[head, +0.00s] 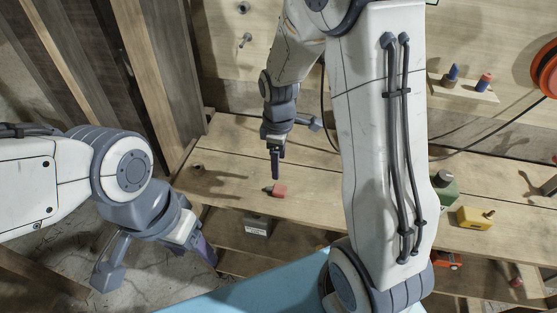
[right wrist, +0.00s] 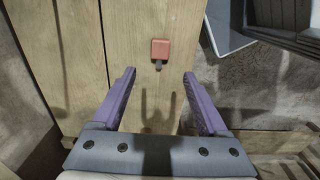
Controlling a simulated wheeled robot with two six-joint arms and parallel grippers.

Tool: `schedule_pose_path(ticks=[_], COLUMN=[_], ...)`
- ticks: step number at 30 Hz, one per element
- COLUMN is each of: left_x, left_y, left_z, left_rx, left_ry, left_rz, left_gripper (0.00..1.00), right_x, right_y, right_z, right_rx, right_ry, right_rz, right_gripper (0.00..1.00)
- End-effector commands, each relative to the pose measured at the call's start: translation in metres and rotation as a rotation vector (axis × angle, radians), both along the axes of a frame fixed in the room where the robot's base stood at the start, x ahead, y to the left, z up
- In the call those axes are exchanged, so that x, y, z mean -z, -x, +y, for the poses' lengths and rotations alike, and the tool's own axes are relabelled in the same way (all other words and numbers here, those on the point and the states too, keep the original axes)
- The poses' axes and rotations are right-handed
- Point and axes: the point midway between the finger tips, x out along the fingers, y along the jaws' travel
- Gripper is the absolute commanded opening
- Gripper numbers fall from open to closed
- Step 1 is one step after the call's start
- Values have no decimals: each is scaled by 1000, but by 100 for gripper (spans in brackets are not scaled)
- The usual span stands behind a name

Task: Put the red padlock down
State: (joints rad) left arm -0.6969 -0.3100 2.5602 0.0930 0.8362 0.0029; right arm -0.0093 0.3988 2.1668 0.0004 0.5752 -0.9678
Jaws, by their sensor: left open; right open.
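The red padlock (head: 279,191) lies on the wooden bench (head: 325,190), near the bench's front edge. In the right wrist view the padlock (right wrist: 160,49) lies flat on the boards with its dark shackle toward me. My right gripper (head: 276,170) is open and empty above the bench. Its fingertips (right wrist: 159,73) are apart, and the padlock shows just beyond the gap between them. I see no contact with the padlock. My left gripper (head: 205,252) is open and empty, low at the left in front of the bench, away from the padlock.
A grey block (head: 257,225) sits on the lower shelf. A green object (head: 446,188) and a yellow block (head: 474,217) stand on the bench to the right. A small wall shelf (head: 465,88) holds pegs. A blue surface (head: 240,295) is in front. Bench boards around the padlock are mostly clear.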

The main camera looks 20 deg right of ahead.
Motion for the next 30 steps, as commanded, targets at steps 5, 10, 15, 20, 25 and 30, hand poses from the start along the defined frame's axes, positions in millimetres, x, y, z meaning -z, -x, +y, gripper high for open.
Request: schedule_pose_path(ticks=[5,10,15,20,25,30], left_x=[1,1,1,1,1,1], left_y=[0,0,0,0,0,0], left_z=[0,0,0,0,0,0], left_rx=[0,0,0,0,0,0], left_ry=[0,0,0,0,0,0], left_rz=[0,0,0,0,0,0], left_gripper=[62,62,62,62,62,62], right_x=[-23,-67,-95,-103,-104,-104], right_y=[13,74,154,199,211,210], right_z=[23,89,126,133,134,134], right_rx=[21,120,241,315,343,344], right_ry=[-6,-34,-69,-86,-88,-88], right_rz=[-9,-21,-8,11,18,18], right_gripper=[77,77,77,77,77,77])
